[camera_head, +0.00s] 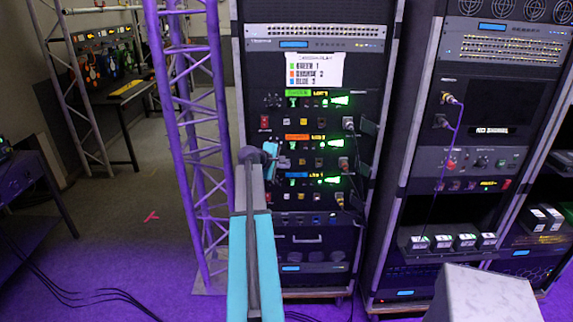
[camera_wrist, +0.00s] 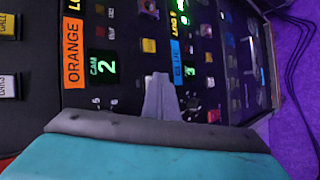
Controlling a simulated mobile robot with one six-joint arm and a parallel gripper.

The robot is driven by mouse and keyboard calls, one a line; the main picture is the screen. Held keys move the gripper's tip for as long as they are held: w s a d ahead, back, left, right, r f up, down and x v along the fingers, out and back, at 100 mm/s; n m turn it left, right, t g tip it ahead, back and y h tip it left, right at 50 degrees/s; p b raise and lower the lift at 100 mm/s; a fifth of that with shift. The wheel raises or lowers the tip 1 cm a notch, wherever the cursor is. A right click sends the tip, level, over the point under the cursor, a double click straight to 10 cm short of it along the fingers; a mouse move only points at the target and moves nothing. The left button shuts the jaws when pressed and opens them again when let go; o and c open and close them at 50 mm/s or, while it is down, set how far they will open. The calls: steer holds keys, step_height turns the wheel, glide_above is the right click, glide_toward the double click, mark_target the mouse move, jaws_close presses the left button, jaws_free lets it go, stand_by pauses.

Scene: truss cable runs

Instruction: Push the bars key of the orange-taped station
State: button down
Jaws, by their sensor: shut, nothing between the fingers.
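The orange-taped station is the middle of three stacked stations on the rack, with its orange tape (camera_head: 297,136) beside a lit green display. The tape reads ORANGE in the wrist view (camera_wrist: 73,52), with a display reading CAM 2 (camera_wrist: 104,66) below it. My gripper (camera_head: 277,160) is shut and empty, at the lower left of this station. In the wrist view its fingertips (camera_wrist: 157,78) lie between the orange tape and the blue tape (camera_wrist: 178,62), next to a yellow key (camera_wrist: 148,45). I cannot read which key is the bars key; the fingers may hide it. Contact is not clear.
The green-taped station (camera_head: 298,93) is above and the blue-taped one (camera_head: 297,175) below, close by. A purple-lit truss (camera_head: 185,130) stands just left of my arm. A second rack (camera_head: 465,160) with a hanging purple cable is at right. Cables lie on the floor.

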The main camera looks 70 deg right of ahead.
steer(key=shift+a, duration=0.1)
stand_by(0.6)
steer(key=shift+s+a, duration=0.15)
steer(key=shift+a, duration=0.2)
steer(key=shift+a, duration=0.1)
steer(key=a, duration=0.1)
steer(key=s+a, duration=0.1)
steer(key=a, duration=0.1)
steer(key=s+a, duration=0.1)
steer(key=a, duration=0.1)
steer(key=shift+s+a, duration=0.1)
steer(key=shift+a, duration=0.1)
stand_by(0.6)
stand_by(0.5)
